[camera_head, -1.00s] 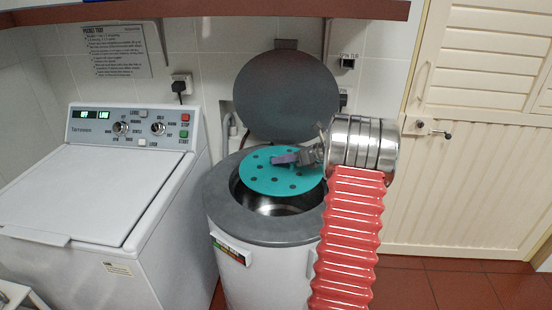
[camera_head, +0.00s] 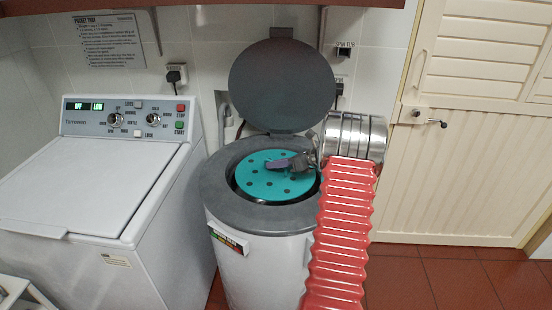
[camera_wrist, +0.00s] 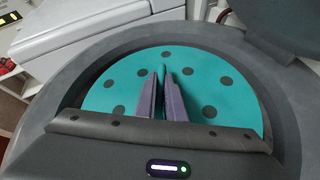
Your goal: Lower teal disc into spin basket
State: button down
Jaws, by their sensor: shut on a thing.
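The teal disc (camera_head: 262,184), with dark round holes, lies nearly level in the round opening of the spin dryer (camera_head: 222,190). It also shows in the wrist view (camera_wrist: 213,82), with the dark grey rim (camera_wrist: 70,92) around its far side. My gripper (camera_head: 270,166) is shut on the disc's upright middle part, which shows as a small teal piece between the purple fingers in the wrist view (camera_wrist: 161,78). The spin basket beneath is hidden by the disc. I cannot tell how deep the disc sits.
The dryer's round grey lid (camera_head: 283,85) stands open behind the opening. A white washing machine (camera_head: 95,185) stands close on the left. A wooden shelf (camera_head: 200,3) crosses above. Tiled floor (camera_head: 430,280) is clear on the right, before a cream door (camera_head: 470,150).

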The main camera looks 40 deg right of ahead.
aim_at(275, 171)
jog(key=shift+f, duration=1.7)
jog(key=c, duration=1.8)
grip_release()
jog(key=shift+o, duration=0.2)
jog(key=v, duration=1.4)
jog(key=shift+d+f, duration=0.1)
jog(key=shift+f, duration=0.05)
jog(key=shift+w, duration=0.1)
